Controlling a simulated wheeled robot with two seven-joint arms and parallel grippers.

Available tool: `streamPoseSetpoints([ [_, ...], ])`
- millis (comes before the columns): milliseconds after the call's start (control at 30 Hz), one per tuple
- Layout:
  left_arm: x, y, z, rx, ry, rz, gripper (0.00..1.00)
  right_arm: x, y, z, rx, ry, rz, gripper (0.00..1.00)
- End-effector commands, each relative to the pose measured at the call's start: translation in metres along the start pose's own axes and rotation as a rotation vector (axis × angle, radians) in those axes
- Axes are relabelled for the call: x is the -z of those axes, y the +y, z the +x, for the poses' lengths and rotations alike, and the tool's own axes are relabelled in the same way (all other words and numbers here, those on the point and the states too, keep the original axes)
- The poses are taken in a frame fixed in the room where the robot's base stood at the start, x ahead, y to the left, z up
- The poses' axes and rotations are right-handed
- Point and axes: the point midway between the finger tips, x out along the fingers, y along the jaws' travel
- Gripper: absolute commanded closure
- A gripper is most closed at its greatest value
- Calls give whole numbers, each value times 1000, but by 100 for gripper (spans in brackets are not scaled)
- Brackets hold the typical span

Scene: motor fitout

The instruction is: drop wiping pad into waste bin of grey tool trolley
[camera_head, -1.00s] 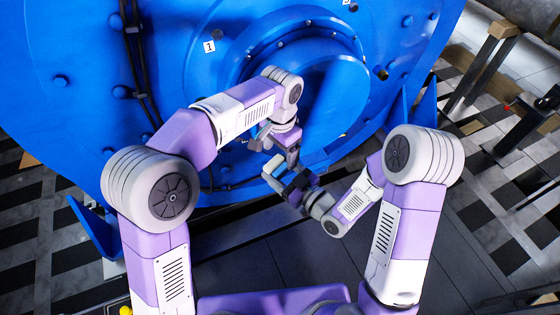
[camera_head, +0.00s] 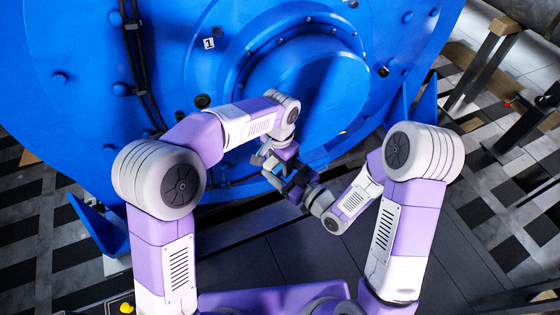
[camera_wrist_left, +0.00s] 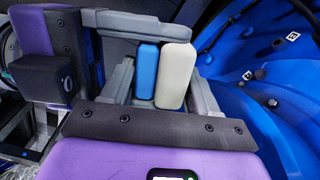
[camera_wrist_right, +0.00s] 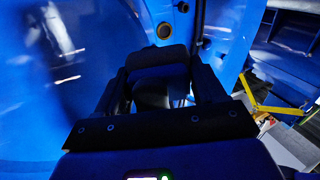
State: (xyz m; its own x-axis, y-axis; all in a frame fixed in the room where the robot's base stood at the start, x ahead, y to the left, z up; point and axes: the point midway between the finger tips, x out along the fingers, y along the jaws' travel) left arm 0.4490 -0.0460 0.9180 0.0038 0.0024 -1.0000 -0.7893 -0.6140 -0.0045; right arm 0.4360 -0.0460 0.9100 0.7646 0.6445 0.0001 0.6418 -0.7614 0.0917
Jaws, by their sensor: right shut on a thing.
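The wiping pad, a block with a blue layer (camera_wrist_left: 146,70) and an off-white layer (camera_wrist_left: 175,76), stands between my left gripper's fingers in the left wrist view. My left gripper (camera_head: 274,152) is open around it, with a gap visible on the blue side. My right gripper (camera_head: 291,184) is shut on the pad from the side, and the two grippers are close together in front of the blue motor. In the right wrist view, the right fingers (camera_wrist_right: 155,88) are in deep shadow. The grey tool trolley and its waste bin are not recognisable in any view.
The large blue motor housing (camera_head: 90,60) fills the space directly behind both grippers. Black cables (camera_head: 134,60) run down it. A wooden-topped stand (camera_head: 490,50) is at the right. A yellow jointed thing (camera_wrist_right: 268,103) shows in the right wrist view. Dark floor lies below the arms.

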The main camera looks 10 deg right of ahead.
Motion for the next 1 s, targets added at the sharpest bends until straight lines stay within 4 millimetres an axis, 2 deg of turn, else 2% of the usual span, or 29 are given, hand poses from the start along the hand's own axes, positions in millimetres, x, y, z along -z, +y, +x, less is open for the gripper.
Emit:
streamPoseSetpoints([
  [33,0,3,0,-4,0,3,54,0,0,0,-1,0,0,55],
  [133,1,3,0,-5,0,4,69,0,1,0,-1,0,-1,55],
  [167,1,4,0,-5,0,4,72,0,1,0,-1,0,-1,29],
  [233,1,4,-1,-6,0,5,72,0,1,1,-1,0,-1,18],
  [267,1,4,-1,-6,0,5,77,0,1,1,-1,0,-1,14],
  [333,1,4,-1,-5,0,5,77,0,0,1,-1,0,-1,3],
  [667,0,3,0,-4,0,3,77,-3,1,0,-4,-12,6,1],
  [767,0,2,0,-4,0,3,77,-20,3,-1,-22,-74,37,1],
  [833,0,2,0,-4,0,3,77,-43,6,-4,-45,-158,83,1],
  [967,0,2,0,-4,0,3,77,-103,7,-20,-110,-387,222,1],
  [1000,0,2,0,-4,0,3,77,-123,5,-28,-134,-469,278,1],
])
